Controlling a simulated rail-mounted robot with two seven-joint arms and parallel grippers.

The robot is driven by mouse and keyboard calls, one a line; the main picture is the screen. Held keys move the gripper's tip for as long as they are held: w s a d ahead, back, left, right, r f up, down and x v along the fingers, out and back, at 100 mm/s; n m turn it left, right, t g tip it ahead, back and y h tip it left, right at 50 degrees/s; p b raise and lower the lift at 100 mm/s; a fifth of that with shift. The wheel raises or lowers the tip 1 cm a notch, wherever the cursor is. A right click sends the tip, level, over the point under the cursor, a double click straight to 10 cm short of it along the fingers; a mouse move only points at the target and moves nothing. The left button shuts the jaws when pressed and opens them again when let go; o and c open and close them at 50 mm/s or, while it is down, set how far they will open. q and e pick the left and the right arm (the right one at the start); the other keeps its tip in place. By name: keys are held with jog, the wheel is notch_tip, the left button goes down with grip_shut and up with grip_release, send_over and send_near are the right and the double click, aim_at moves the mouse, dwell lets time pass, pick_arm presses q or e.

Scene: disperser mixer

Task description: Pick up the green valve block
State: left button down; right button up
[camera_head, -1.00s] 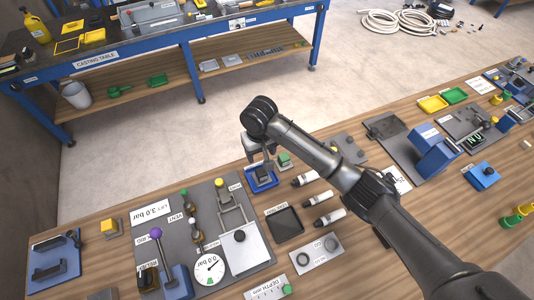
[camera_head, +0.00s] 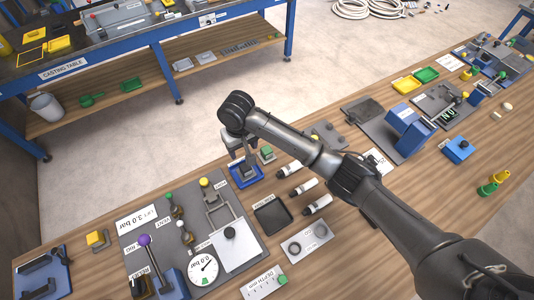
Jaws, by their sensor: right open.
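A small block with a green top (camera_head: 267,153), which looks like the green valve block, stands on the bench just right of a small blue tray (camera_head: 260,181). My right gripper (camera_head: 245,167) points down over the tray, left of the green-topped block and apart from it. Its jaws are open. A grey piece shows between or just below the fingers, and I cannot tell whether they touch it. My left gripper is not in view.
A grey panel with a gauge (camera_head: 203,269) and a purple-knobbed lever (camera_head: 144,240) lies front left. A black tray (camera_head: 272,216) and white-and-black cylinders (camera_head: 304,187) lie near the gripper. Blue machine parts (camera_head: 409,128) stand to the right. A casting table (camera_head: 150,62) stands behind.

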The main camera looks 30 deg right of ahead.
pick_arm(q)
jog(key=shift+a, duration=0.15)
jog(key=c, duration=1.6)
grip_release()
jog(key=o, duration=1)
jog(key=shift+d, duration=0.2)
